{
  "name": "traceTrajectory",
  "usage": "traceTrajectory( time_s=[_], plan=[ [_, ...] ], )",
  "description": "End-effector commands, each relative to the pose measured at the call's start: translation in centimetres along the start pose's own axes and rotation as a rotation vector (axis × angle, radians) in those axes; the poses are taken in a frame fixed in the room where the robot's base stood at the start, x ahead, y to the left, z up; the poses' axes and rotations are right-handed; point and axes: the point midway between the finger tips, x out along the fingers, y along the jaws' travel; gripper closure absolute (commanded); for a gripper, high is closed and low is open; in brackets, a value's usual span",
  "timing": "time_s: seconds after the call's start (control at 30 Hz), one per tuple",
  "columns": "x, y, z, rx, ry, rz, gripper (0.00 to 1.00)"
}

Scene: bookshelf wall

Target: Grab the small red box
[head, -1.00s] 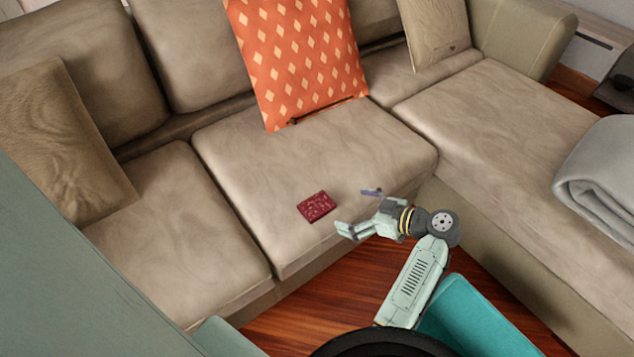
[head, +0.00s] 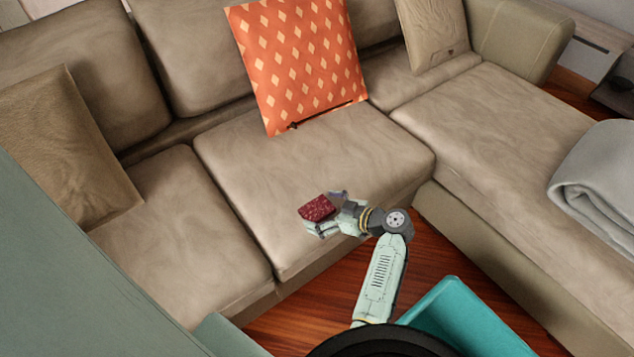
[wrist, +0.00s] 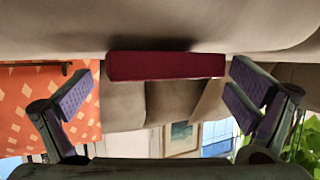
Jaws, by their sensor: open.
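The small red box (head: 317,208) lies on the middle seat cushion of the sofa, near its front part. My gripper (head: 324,211) is right at the box, with its fingers on either side of the box's near end in the head view. In the wrist view the red box (wrist: 166,66) sits between the two open fingers, ahead of the palm, with a gap visible on each side. The wrist picture appears upside down, with the cushion at the top. The fingers partly overlap the box's lower edge in the head view.
The beige sofa cushion (head: 250,170) is clear around the box. An orange patterned pillow (head: 298,65) leans on the backrest behind it, with a thin dark object (head: 320,115) at its base. A teal bin (head: 465,325) stands at the lower right. A grey blanket (head: 600,180) lies at right.

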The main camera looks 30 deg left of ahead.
Motion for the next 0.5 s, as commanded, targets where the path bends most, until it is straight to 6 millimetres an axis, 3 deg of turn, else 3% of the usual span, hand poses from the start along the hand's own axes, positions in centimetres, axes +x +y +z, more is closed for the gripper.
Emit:
traceTrajectory(
  time_s=[0.17,0.5],
  plan=[
    [0.0,0.01,0.02,0.0,0.0,0.0,0.01],
    [-0.03,0.01,0.02,0.0,0.0,0.0,0.23]
  ],
)
